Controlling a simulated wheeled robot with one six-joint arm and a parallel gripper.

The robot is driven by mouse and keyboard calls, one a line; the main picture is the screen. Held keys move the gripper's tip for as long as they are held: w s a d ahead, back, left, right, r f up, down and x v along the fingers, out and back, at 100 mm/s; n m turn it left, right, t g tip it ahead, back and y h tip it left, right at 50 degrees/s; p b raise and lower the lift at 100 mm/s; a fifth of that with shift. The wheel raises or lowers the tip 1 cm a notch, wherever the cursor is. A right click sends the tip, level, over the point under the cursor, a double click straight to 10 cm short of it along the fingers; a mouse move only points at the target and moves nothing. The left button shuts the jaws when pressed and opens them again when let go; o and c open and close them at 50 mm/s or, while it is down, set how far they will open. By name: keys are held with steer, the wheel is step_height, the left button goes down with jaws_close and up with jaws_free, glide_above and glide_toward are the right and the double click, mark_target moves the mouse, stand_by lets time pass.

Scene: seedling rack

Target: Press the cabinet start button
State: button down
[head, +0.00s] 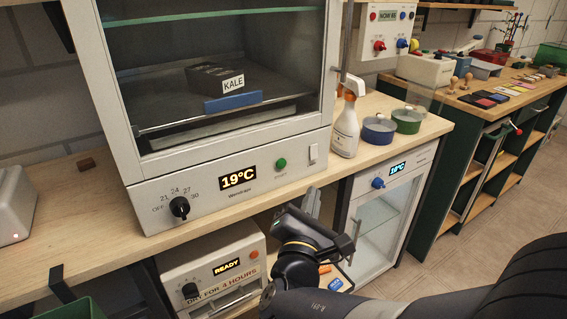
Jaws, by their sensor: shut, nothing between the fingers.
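The cabinet (225,160) is a pale grey glass-fronted unit on the wooden bench. Its front panel has a black dial (180,208), a display (238,178) reading 19°C, a round green button (281,163) with a small blurred label under it, and a white rocker switch (313,152). Inside stands a dark tray with a KALE label (233,84) and a blue front strip. My gripper (312,200) is shut and empty, below and right of the green button and apart from it. My arm hides part of the space under the bench.
Under the bench are a unit reading READY (215,272) and a small glass-door fridge (390,215). The air before the panel is clear.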

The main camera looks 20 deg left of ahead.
mark_target(281, 164)
steer(key=shift+w+a+p, duration=0.25)
steer(key=shift+w+a, duration=1.2)
steer(key=shift+a, duration=0.2)
steer(key=shift+w+a+p, duration=0.25)
steer(key=shift+w+a, duration=1.15)
steer(key=shift+a, duration=0.25)
steer(key=shift+a, duration=0.1)
steer(key=shift+w+a, duration=0.25)
steer(key=shift+w, duration=0.05)
steer(key=shift+w+a+b, duration=0.2)
steer(key=shift+a+b, duration=0.05)
steer(key=shift+b, duration=0.15)
stand_by(0.5)
steer(key=shift+s+d+b, duration=0.4)
steer(key=shift+s+d, duration=0.1)
steer(key=shift+d, duration=0.1)
